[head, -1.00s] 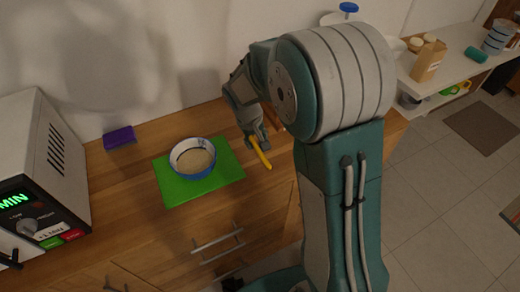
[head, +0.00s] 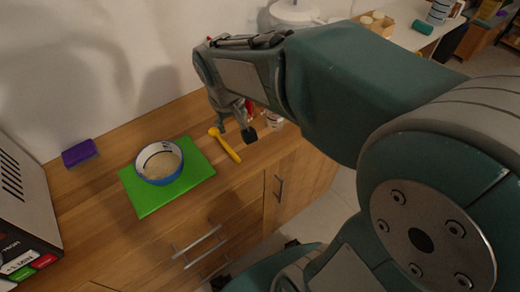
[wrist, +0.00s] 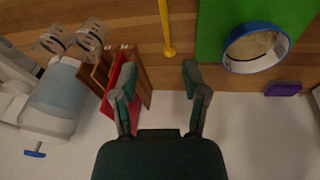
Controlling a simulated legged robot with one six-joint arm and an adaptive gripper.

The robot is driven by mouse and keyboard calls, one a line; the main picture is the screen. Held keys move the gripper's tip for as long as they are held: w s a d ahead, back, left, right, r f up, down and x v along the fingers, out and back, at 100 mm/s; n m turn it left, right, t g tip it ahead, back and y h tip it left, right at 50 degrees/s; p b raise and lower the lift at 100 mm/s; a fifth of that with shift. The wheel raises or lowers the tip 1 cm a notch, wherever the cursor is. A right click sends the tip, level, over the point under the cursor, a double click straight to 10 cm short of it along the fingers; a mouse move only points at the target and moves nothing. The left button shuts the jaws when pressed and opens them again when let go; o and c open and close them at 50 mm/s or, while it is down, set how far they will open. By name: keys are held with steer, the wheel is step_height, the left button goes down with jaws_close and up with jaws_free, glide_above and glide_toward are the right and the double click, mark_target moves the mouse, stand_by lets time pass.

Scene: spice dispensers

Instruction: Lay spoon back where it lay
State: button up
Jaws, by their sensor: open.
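The yellow spoon (head: 225,145) lies on the wooden counter, just right of the green mat. In the wrist view the spoon (wrist: 165,25) shows beyond the fingertips, with its near end at the gap's far side. My gripper (head: 238,122) is open and empty, close to the wall side of the spoon and apart from it. In the wrist view my gripper (wrist: 156,80) has its two fingers spread with nothing between them. A blue-and-white bowl (head: 159,162) with pale contents stands on the green mat (head: 143,203).
A purple sponge (head: 80,153) lies left of the mat, near the wall. In the wrist view a red item and wooden pieces (wrist: 125,80) stand beside the left finger, with glass cups (wrist: 75,40) further left. A microwave (head: 25,205) stands at the left.

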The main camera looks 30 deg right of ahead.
steer(key=s+r+m+t+y, duration=0.1)
steer(key=s+r+t, duration=0.2)
steer(key=s, duration=1)
steer(key=shift+s+d+r, duration=0.2)
steer(key=shift+s+r, duration=0.2)
steer(key=shift+r, duration=0.35)
